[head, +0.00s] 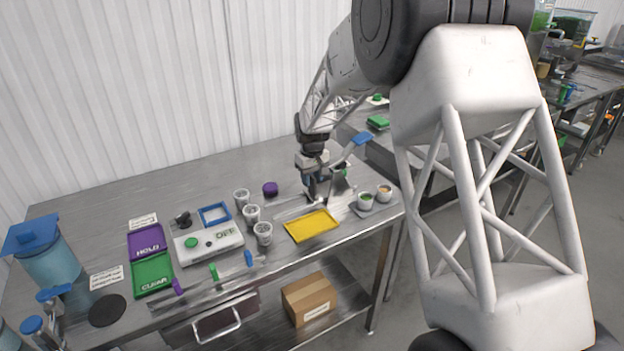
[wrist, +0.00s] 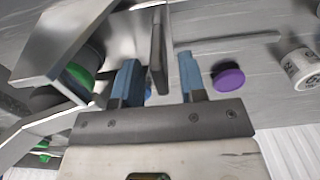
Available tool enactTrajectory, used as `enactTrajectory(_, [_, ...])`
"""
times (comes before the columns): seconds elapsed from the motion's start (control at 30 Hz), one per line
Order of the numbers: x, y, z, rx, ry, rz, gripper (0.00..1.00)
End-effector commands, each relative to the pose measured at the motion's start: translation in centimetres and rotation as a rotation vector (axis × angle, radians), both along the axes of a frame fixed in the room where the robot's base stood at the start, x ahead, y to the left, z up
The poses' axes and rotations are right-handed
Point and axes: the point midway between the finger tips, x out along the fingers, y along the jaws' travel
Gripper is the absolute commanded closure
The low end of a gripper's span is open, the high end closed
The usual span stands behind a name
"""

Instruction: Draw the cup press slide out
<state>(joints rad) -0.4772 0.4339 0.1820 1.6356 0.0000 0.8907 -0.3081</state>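The cup press (head: 352,150) is a metal device at the right of the table, with a blue part on top and a green part low inside it. In the wrist view, its angled metal body (wrist: 75,32) fills the upper left, beside a green round part (wrist: 78,76). An upright metal plate (wrist: 158,45), which looks like the slide's handle, stands between my two blue fingertips. My gripper (wrist: 158,72) is open, with a visible gap on each side of the plate. In the head view, my gripper (head: 312,194) is low beside the press. The slide's remainder is hidden.
A yellow tray (head: 312,226) lies in front of my gripper. A purple round piece (wrist: 228,77) is right of my fingers in the wrist view. A white control box (head: 208,243) is farther left.

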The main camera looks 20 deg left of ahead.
Motion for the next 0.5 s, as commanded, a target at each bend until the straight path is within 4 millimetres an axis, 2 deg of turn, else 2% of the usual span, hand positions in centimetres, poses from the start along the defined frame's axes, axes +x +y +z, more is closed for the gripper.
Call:
enactTrajectory(0.37, [0.0,0.0,-0.4,0.001,-0.001,0.0,0.62])
enactTrajectory(0.5, [0.0,0.0,-0.39,0.001,-0.001,0.0,0.82])
